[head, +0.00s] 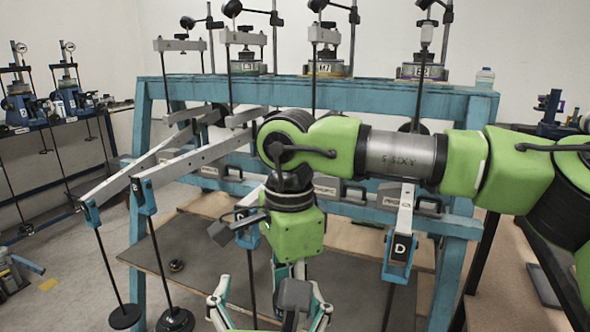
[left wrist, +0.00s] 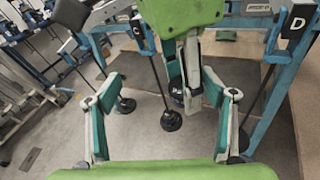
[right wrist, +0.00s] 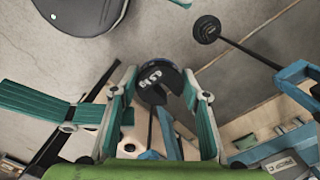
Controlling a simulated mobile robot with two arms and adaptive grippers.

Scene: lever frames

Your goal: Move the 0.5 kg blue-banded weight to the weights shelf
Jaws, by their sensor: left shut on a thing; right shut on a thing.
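In the right wrist view, a dark slotted disc weight (right wrist: 156,78) with a pale marking sits between the fingertips of my right gripper (right wrist: 160,94), which is shut on it. In the head view my right gripper (head: 292,274) points down from the green wrist. My left gripper (head: 268,312) is below it at the bottom edge, its fingers spread either side. In the left wrist view its fingers (left wrist: 165,92) stand wide apart, with my right gripper beyond them; I see nothing clearly held there. I cannot identify the weights shelf.
A blue frame (head: 455,104) carries grey levers, including one marked D (head: 400,243). Rods with disc weights (head: 176,320) hang low at the left. Instruments (head: 330,68) stand along its top. A small dark weight (head: 177,265) lies on the dark floor board (head: 205,280).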

